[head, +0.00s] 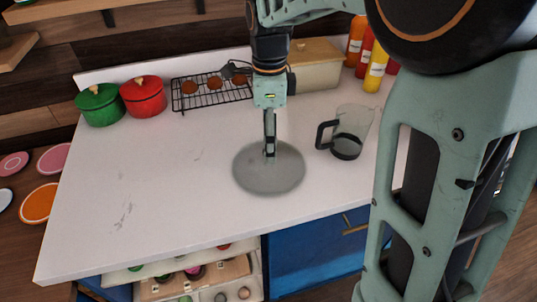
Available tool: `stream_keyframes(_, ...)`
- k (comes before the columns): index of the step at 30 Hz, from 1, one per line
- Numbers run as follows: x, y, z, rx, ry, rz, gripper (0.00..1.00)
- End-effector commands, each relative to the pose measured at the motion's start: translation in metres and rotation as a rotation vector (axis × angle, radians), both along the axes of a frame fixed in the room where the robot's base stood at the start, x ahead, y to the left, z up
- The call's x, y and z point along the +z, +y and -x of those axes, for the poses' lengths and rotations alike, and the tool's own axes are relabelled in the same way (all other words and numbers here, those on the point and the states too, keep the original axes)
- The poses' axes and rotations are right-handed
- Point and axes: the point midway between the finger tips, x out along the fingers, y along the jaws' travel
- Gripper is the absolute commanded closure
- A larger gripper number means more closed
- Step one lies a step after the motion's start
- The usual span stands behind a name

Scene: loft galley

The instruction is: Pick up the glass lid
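The glass lid (268,179) is a round, grey, see-through disc on the white counter, near the middle of the head view. My gripper (270,152) points straight down over the lid, with its fingertips at or just above the lid's centre. The fingers show as one narrow dark column, seen edge-on, so I cannot tell whether they are open or shut. The lid's knob is hidden or not distinguishable behind the fingertips. The lid looks flat on the counter.
A glass jug (354,125) with a dark handle stands right of the lid. Behind are a green pot (100,106), a red pot (144,97), a wire rack (189,101), a beige box (316,72) and several bottles (376,72). The counter's left side (140,190) is clear.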

Motion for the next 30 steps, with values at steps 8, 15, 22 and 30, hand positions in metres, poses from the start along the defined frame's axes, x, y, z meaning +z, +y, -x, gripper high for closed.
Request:
stream_keyframes(8,-0.031,0.0,0.002,0.001,0.004,0.001,0.1)
stream_keyframes(15,-0.056,0.0,0.001,0.001,0.001,0.001,0.1)
stream_keyframes(22,-0.056,0.0,0.001,0.001,0.0,0.001,0.11)
stream_keyframes(30,-0.056,0.0,0.001,0.001,0.0,0.001,0.4)
